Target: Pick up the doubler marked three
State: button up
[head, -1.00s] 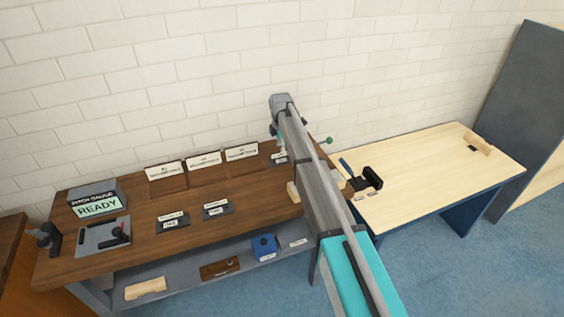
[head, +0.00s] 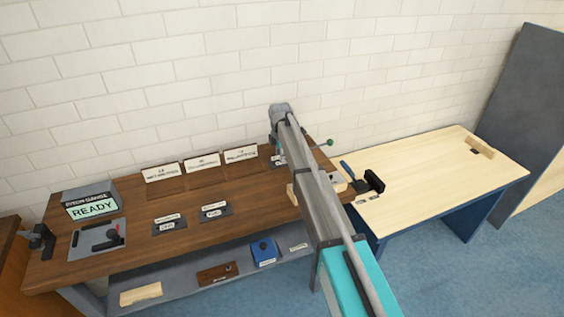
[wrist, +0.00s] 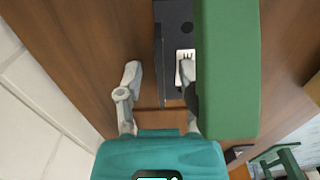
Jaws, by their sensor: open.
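I cannot make out a number three on any part. In the wrist view my gripper (wrist: 158,82) is open, with two grey fingers spread apart above the brown bench top. A dark holder (wrist: 172,28) with a small white label (wrist: 186,62) lies below, beyond the fingertips. The right finger overlaps the label, so its marking is not readable. A large green bar (wrist: 228,70) crosses close to the camera at the right and hides what is under it. In the head view two dark labelled stands (head: 169,226) (head: 215,212) sit mid-bench. My arm hides much of the gripper there.
Three white signs (head: 202,163) stand along the bench's back. A pitch gauge reading READY (head: 92,204) is at the left. A lower shelf holds a blue box (head: 263,252) and wooden blocks. A pale table (head: 440,180) with a black clamp (head: 373,182) is at right.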

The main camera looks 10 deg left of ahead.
jog(key=shift+c, duration=0.2)
grip_shut()
jog(key=shift+r, duration=0.1)
dwell(0.4)
notch_tip(320, 180, up, 4)
jog(key=p, duration=0.4)
jog(key=s+a, duration=0.3)
jog(key=s, duration=0.2)
jog(key=s+a, duration=0.3)
jog(key=s, duration=0.2)
jog(key=s+a, duration=0.4)
jog(key=shift+s+f, duration=0.35)
jog(key=shift+s, duration=0.15)
jog(key=shift+s+a+r, duration=0.1)
jog(key=shift+a+r, duration=0.05)
dwell(0.7)
jog(key=shift+s+a+r, duration=0.1)
jog(key=shift+s+a, duration=0.05)
jog(key=shift+a, duration=0.15)
